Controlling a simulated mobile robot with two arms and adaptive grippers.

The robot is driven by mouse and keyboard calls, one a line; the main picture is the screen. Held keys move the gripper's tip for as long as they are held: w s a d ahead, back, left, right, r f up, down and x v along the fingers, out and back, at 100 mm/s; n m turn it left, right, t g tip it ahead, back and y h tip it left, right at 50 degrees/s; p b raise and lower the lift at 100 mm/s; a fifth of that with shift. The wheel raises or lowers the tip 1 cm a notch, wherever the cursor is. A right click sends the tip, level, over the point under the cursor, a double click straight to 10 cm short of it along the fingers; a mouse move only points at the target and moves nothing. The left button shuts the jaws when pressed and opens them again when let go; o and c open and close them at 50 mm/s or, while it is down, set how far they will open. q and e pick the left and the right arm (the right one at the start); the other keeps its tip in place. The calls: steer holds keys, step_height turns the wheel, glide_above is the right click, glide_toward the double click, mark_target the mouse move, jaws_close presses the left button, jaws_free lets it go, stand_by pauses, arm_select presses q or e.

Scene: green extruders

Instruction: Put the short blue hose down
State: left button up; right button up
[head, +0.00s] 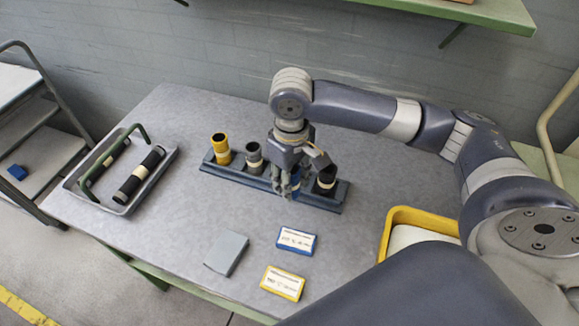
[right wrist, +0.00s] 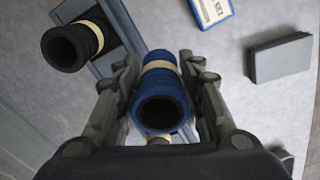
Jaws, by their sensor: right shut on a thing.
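The short blue hose (right wrist: 163,98) is a ribbed blue tube with a cream band, seen end-on in the right wrist view. My right gripper (right wrist: 165,92) is shut on it, one finger on each side. In the head view the right gripper (head: 286,184) is over the dark blue rack (head: 328,205), and only a bit of the blue hose (head: 295,188) shows between its fingers. The hose is upright at the rack; whether it is seated in a slot I cannot tell. My left gripper is not in view.
In the rack stand a yellow hose (head: 221,148), a grey hose (head: 254,158) and a black hose (head: 326,179) close to the gripper. A grey tray (head: 122,209) with black hoses, blue (head: 297,240) and yellow (head: 283,283) cards, a grey block (head: 226,252) and a yellow-rimmed bin (head: 403,217) surround it.

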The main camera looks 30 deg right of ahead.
steer(key=w+d, duration=0.1)
steer(key=w, duration=0.1)
steer(key=w+d, duration=0.1)
steer(key=w, duration=0.1)
steer(key=w+d, duration=0.1)
steer(key=w, duration=0.1)
steer(key=shift+w+f+p, duration=0.1)
steer(key=shift+f+p, duration=0.2)
steer(key=shift+p, duration=0.05)
steer(key=shift+f+p, duration=0.4)
steer(key=shift+f, duration=1.45)
steer(key=o, duration=1.2)
steer(key=shift+f, duration=0.1)
step_height(320, 180, up, 12)
steer(key=b, duration=0.1)
